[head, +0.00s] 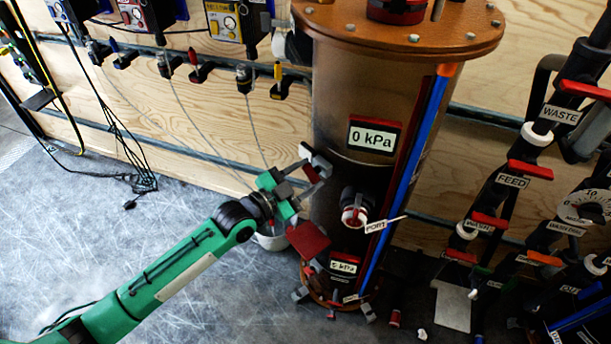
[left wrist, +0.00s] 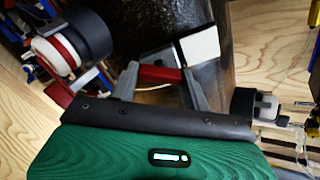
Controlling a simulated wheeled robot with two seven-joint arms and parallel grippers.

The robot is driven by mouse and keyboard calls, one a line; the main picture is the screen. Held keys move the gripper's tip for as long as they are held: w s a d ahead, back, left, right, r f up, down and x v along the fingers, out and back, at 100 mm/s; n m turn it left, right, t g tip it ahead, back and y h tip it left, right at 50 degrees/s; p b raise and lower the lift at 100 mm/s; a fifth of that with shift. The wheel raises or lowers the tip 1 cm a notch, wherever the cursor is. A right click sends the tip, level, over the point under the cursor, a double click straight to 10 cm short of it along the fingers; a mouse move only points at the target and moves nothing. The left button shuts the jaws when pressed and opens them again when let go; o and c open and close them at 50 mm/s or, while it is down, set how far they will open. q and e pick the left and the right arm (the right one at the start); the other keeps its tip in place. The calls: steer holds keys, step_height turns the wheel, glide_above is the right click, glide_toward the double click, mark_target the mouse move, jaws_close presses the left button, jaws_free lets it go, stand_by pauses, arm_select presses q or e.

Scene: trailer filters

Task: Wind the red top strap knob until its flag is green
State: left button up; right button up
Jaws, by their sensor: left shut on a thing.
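A tall brown cylindrical vessel (head: 345,120) with an orange-brown flanged lid stands at the middle of the head view. My left gripper (head: 300,184) is at its left side, shut on a small red knob (head: 311,173). In the left wrist view the red knob (left wrist: 160,74) lies crosswise between the two fingers of my left gripper (left wrist: 161,80). A white and dark block (left wrist: 197,46) is just beyond it. A square red plate (head: 308,241) is lower on the vessel's left side; I cannot tell whether it is the knob's flag. I see no green flag. My right gripper is not in view.
A white-and-red capped port (head: 355,211) sticks out right of my gripper. A blue vertical tube (head: 410,165) runs down the vessel. Labelled pipes with red handles (head: 530,168) crowd the right. Thin cables hang at the left. The floor (head: 230,305) at lower left is clear.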

arm_select(q)
steer(key=shift+n, duration=0.4)
steer(key=shift+n+p, duration=0.45)
steer(key=shift+n, duration=0.15)
steer(key=shift+n+p, duration=0.45)
steer(key=shift+n, duration=1.45)
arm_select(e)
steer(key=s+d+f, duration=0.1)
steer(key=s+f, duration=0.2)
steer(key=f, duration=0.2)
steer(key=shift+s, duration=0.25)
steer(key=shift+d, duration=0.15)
arm_select(q)
steer(key=o, duration=1)
